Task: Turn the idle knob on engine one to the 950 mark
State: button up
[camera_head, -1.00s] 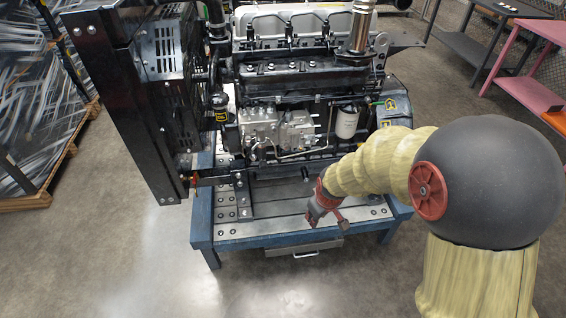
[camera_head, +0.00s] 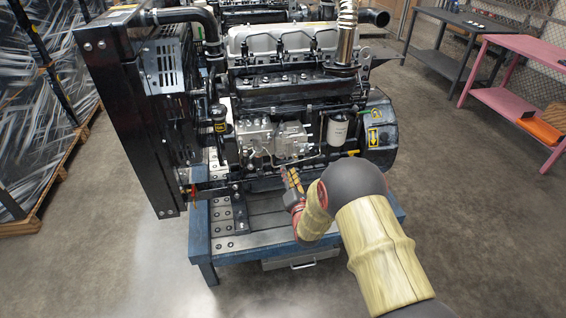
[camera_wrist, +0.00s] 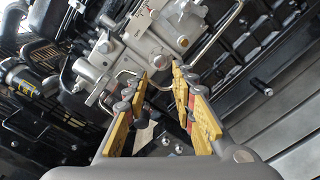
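The near diesel engine (camera_head: 290,92) stands on a blue-framed stand (camera_head: 225,252); I see no number on it. Its silver injection pump (camera_head: 262,138) is on the facing side, and it also shows at the top of the wrist view (camera_wrist: 155,28). I cannot make out the idle knob or a 950 mark. My gripper (camera_head: 286,170) is just below the pump, in front of the engine's lower side. In the wrist view its two yellow fingers (camera_wrist: 160,80) are apart, pointing up at the pump. A thin metal pipe shows between and beyond the tips; nothing is clearly held.
A white filter (camera_head: 337,130) is right of the pump, with thin pipes below. A black radiator frame (camera_head: 135,125) stands at the engine's left. Another engine (camera_head: 255,12) is behind. Pink (camera_head: 505,98) and dark (camera_head: 455,45) tables are at the right. Floor in front is clear.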

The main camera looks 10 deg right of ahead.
aim_at(283, 157)
jog(key=w+b, duration=0.2)
jog(key=w, duration=0.4)
jog(key=shift+w+f, duration=0.2)
jog(key=shift+w+r+b, duration=0.1)
jog(key=shift+w+b, duration=0.25)
jog(key=shift+w, duration=0.35)
jog(key=shift+c, duration=1.4)
grip_shut()
